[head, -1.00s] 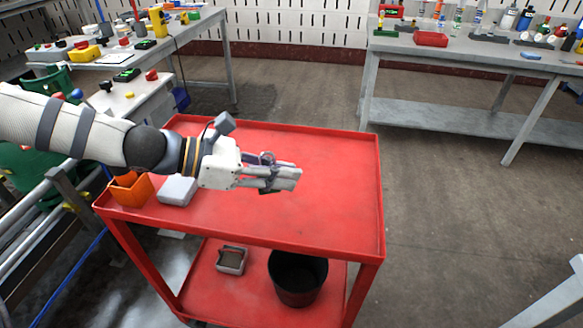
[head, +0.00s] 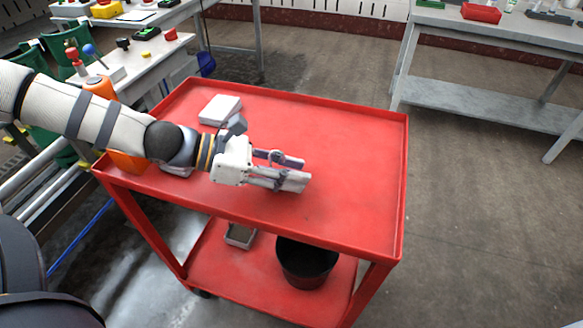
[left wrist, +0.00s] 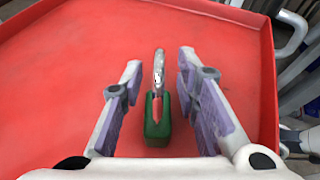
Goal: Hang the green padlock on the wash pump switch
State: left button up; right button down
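I cannot make out which thing is the wash pump switch. My right gripper is not in view.
The red cart (head: 350,150) holds a white box (head: 220,109) and an orange bin (head: 128,161) on top, and a black bucket (head: 306,264) below. The cart's right half is clear. Pipes and knobs (head: 73,54) stand at the left, and a grey bench (head: 480,100) behind right.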

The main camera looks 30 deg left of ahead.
pick_arm(q)
jog(key=shift+r, duration=0.1)
